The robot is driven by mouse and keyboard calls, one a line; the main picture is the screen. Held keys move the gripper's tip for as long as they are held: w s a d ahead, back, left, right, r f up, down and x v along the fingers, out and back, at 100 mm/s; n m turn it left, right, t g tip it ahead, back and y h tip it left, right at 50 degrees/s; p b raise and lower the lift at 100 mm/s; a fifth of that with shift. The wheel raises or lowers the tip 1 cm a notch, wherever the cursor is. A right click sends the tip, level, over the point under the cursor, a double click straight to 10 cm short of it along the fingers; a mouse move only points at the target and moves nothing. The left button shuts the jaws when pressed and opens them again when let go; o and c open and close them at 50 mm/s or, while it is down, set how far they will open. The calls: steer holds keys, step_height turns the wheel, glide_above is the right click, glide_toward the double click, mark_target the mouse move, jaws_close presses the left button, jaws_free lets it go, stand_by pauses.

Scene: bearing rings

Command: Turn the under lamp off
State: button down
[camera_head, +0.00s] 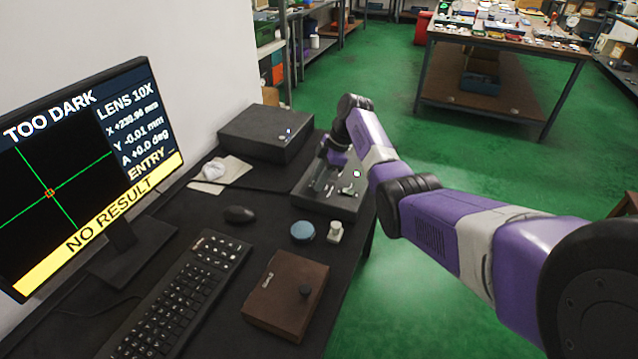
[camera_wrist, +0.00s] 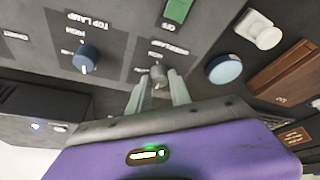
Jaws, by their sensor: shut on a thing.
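The control box (camera_head: 327,203) stands on the dark bench in the head view, under my gripper (camera_head: 322,178). In the wrist view its panel shows upside down, with a grey knob (camera_wrist: 158,72) beside lamp lettering that is partly legible. My gripper (camera_wrist: 158,84) is shut on this grey knob, one finger on each side. A blue knob (camera_wrist: 86,57) marked TOP LAMP sits to the left on the same panel. The knob's exact pointer setting is hard to read.
A green switch (camera_wrist: 178,11) marked OFF is at the top of the wrist view. The monitor (camera_head: 75,160) reads TOO DARK and NO RESULT. A blue disc (camera_head: 303,231), a small white piece (camera_head: 335,232), a brown box (camera_head: 286,295) and a mouse (camera_head: 239,214) lie nearby.

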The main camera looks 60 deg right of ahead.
stand_by(0.4)
steer(key=c, duration=1.2)
jaws_free()
steer(key=v, duration=0.7)
steer(key=shift+s+d+r, duration=0.1)
steer(key=shift+r, duration=0.3)
